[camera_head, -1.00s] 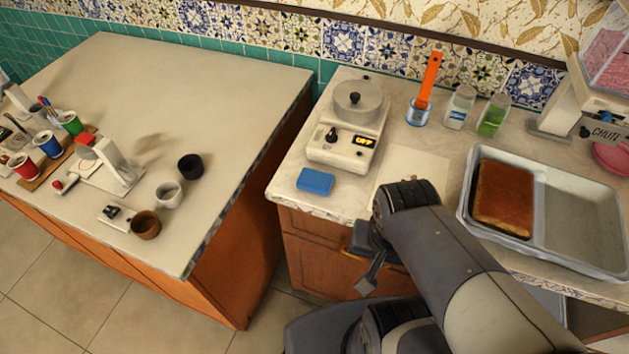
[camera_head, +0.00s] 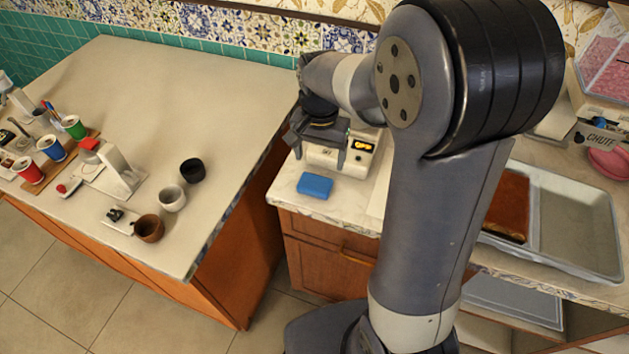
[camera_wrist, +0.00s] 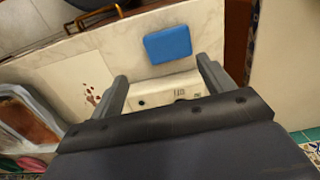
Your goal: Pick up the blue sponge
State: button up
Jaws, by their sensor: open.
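The blue sponge (camera_head: 314,185) lies flat on the counter near its front left corner, in front of the white hot plate (camera_head: 338,155). My gripper (camera_head: 322,150) is in the air over the hot plate side of the sponge, apart from it, with its fingers pointing down. In the wrist view the sponge (camera_wrist: 167,45) lies ahead of my gripper (camera_wrist: 162,82), roughly between the lines of the two spread fingers. The fingers are open and nothing is between them.
A tray (camera_head: 575,222) with a brown slab stands on the right of the counter. The left table (camera_head: 190,85) holds several cups, including a black one (camera_head: 192,170). A gap separates it from the counter (camera_head: 345,200). Bare counter lies around the sponge.

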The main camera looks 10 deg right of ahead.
aim_at(315, 182)
jog(key=shift+o, duration=0.7)
jog(key=shift+w+a+f, duration=0.15)
jog(key=shift+w+a, duration=0.1)
jog(key=shift+w, duration=0.25)
jog(key=shift+o, duration=0.7)
jog(key=shift+w+f, duration=0.15)
jog(key=shift+f, duration=0.1)
jog(key=shift+o, duration=0.9)
notch_tip(315, 182, down, 5)
jog(key=shift+r, duration=0.15)
jog(key=shift+w+a+f+p, duration=0.1)
jog(key=shift+f+p, duration=0.6)
jog(key=shift+f, duration=2.15)
